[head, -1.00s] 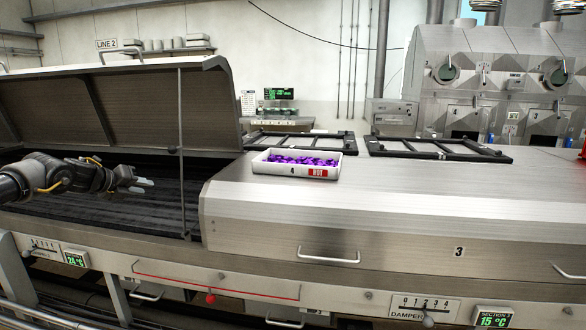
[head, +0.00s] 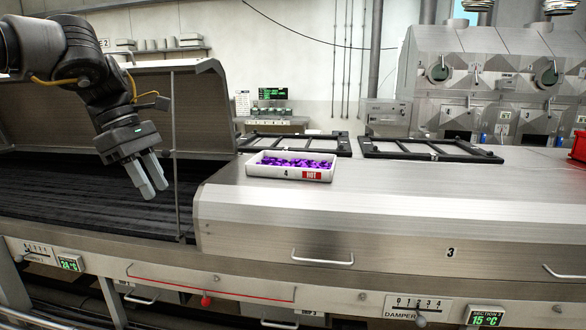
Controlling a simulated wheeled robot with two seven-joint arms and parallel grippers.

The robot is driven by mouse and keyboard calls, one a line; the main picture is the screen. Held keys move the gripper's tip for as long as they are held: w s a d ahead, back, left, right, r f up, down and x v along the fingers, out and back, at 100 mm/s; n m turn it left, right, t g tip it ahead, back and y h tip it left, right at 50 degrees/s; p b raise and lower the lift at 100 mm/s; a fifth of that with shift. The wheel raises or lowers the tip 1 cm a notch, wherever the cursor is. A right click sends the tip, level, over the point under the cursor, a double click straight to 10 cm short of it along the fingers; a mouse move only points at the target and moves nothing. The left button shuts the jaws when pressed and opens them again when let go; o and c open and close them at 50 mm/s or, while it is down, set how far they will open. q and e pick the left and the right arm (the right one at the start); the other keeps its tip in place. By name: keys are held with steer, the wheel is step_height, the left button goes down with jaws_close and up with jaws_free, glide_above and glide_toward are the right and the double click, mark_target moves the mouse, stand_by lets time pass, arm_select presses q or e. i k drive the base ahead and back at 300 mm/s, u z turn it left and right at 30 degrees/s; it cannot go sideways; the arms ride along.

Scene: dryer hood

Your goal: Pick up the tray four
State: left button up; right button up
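Tray four (head: 264,171) is a small white tray with a "4" and a red "HOT" label on its front wall. It holds purple pieces (head: 290,161) and sits on the flat metal top of the closed hood, near its left end. My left gripper (head: 154,192) hangs over the dark belt to the left of the tray, fingers pointing down. It is empty, and its two fingers stand a little apart. It does not touch the tray. My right gripper is not in view.
A raised hood (head: 200,105) stands open on the left, with a thin upright rod (head: 173,150) between my gripper and the tray. Two black frames (head: 425,149) lie behind the tray. The closed hood's top (head: 400,185) is clear to the right.

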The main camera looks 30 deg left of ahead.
mark_target(288, 165)
steer(key=i, duration=1.5)
